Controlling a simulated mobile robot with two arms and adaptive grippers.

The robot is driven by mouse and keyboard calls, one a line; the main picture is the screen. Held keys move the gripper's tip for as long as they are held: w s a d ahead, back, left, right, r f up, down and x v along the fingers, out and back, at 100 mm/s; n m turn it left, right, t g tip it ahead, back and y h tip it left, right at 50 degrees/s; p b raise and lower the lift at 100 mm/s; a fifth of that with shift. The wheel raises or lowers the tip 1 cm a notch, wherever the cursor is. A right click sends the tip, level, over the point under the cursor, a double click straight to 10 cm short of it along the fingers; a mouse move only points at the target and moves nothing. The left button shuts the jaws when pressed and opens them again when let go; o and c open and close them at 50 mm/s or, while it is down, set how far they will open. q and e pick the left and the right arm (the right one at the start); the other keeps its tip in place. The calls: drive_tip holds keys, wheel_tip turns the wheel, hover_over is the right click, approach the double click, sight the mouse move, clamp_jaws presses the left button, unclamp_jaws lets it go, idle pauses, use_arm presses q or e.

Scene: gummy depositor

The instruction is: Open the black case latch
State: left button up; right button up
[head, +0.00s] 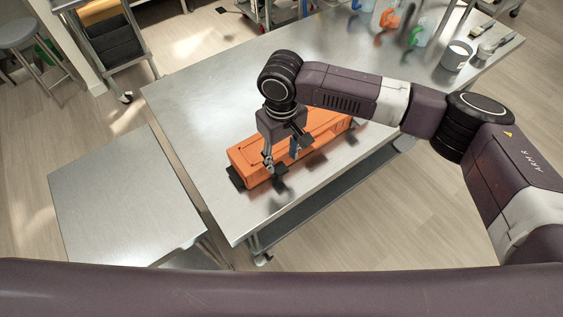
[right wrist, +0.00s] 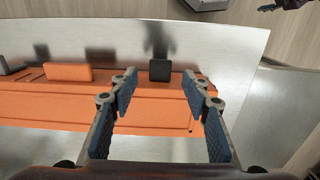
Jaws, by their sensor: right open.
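A long orange case (head: 244,160) lies shut on the metal table, and its orange lid also shows in the right wrist view (right wrist: 90,105). A small black latch (right wrist: 160,70) sits at the case's long edge, near its right end in that view. An orange latch (right wrist: 68,72) is farther left along the same edge. My right gripper (head: 283,158) is above the near end of the case, pointing down. Its fingers (right wrist: 154,88) are open and empty, with the black latch between and beyond the tips. I see no contact with the latch. My left gripper is not seen.
The metal table (head: 200,95) is clear to the left of the case. A lower side table (head: 125,195) stands at the left, bare.

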sight(282, 170)
drive_tip(key=shift+f+p, duration=0.45)
drive_tip(key=shift+f, duration=1.7)
drive_tip(key=shift+c, duration=0.5)
drive_tip(key=c, duration=1.1)
